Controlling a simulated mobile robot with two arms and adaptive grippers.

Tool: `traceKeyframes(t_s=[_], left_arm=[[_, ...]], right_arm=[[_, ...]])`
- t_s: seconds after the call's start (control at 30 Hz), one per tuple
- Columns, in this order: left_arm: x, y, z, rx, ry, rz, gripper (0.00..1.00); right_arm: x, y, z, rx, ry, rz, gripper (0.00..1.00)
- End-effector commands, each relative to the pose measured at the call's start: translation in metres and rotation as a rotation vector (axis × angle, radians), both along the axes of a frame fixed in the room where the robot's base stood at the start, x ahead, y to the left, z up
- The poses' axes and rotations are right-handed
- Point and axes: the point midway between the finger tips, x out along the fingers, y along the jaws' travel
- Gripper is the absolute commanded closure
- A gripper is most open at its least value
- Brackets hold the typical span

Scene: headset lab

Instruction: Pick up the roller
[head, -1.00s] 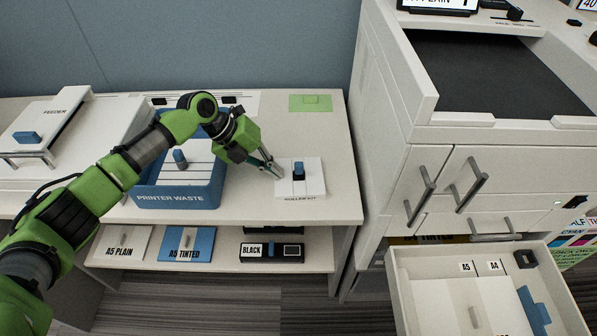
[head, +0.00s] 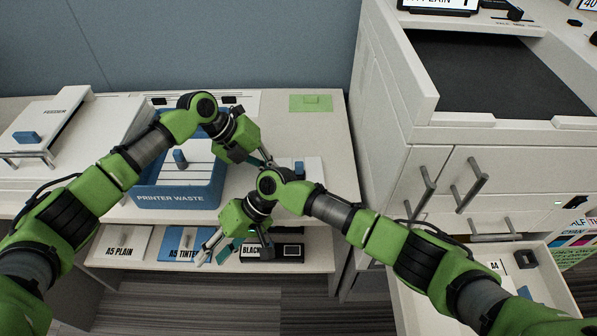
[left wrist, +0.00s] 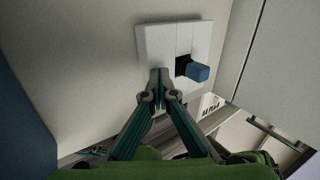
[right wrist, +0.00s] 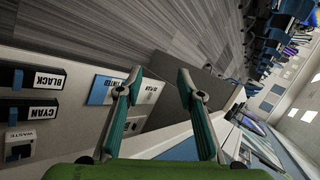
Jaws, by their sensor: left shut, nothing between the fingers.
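The roller, a blue block on a black base, stands on a white kit pad (left wrist: 152,48) in the left wrist view (left wrist: 198,72). In the head view its blue top (head: 299,166) shows behind my right arm, which hides the pad's lower part. My left gripper (left wrist: 159,73) is shut and empty, its tips over the pad beside the roller, not around it. In the head view its tips are hidden by my right arm. My right gripper (right wrist: 160,78) is open and empty; in the head view (head: 221,256) it is low in front of the shelf, away from the roller.
The blue printer waste bin (head: 170,198) stands left of the kit. The lower shelf holds A5 plain (head: 122,243), A5 tinted and a black cartridge (head: 290,250). An open drawer (head: 560,275) is at the right. A green pad (head: 311,103) lies at the back.

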Motion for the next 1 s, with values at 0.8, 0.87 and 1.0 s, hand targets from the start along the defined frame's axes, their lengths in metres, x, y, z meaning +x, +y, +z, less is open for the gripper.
traceKeyframes(t_s=[0.8,0.87,1.0], left_arm=[[-0.001,0.0,-0.002,0.003,0.003,-0.001,1.0],[-0.001,0.0,-0.002,0.003,0.003,-0.001,1.0],[-0.001,0.0,-0.002,0.002,0.003,-0.001,1.0]], right_arm=[[0.098,-0.038,0.313,-0.3,-0.363,-0.299,0.65],[0.104,-0.039,0.321,-0.281,-0.316,-0.382,0.65],[0.126,-0.045,0.333,-0.234,-0.158,-0.6,0.65]])
